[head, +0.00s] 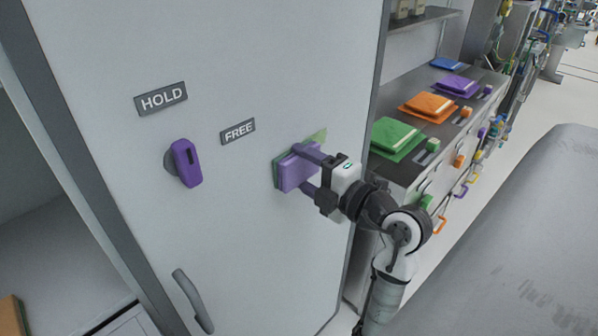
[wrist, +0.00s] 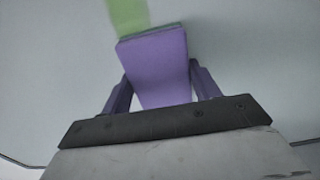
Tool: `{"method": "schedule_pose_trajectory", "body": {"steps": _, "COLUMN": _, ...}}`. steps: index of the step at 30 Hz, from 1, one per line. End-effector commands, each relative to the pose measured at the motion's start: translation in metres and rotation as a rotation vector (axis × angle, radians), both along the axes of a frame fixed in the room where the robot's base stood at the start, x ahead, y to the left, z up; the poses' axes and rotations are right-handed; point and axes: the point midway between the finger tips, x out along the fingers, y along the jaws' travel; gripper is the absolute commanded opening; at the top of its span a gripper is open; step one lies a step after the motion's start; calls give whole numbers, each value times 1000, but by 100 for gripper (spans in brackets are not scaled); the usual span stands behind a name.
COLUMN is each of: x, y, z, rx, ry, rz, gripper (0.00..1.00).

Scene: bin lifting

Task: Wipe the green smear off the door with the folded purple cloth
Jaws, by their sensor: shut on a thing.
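My gripper (head: 309,171) is shut on the folded purple cloth (head: 296,172), with one finger at each side of it. The cloth also shows between the fingers in the wrist view (wrist: 157,60). The cloth is at the grey door (head: 230,230); it looks pressed against it, though the contact itself is hidden. The green smear (head: 318,137) shows as a light green patch above and to the right of the cloth in the head view. In the wrist view the smear (wrist: 128,14) runs up from behind the cloth's top edge. The cloth hides part of the door there.
A purple latch knob (head: 186,163) sits on the door near the HOLD (head: 161,98) and FREE (head: 238,131) labels. A door handle (head: 192,300) is lower down. At the right, a counter (head: 405,170) bears green, orange, purple and blue folded cloths. A grey rounded surface (head: 500,240) fills the lower right.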

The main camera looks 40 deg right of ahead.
Motion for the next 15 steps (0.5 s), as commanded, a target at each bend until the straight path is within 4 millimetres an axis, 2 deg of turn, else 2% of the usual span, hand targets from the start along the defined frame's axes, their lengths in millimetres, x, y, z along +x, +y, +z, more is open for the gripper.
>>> {"method": "schedule_pose_trajectory", "body": {"steps": 5, "x": 2, "y": -6, "z": 0, "rx": 1, "ry": 1, "rz": 1, "gripper": 43}}
{"method": "schedule_pose_trajectory", "body": {"steps": 15, "x": 2, "y": -33, "z": 0, "rx": 1, "ry": 1, "rz": 1, "gripper": 43}}
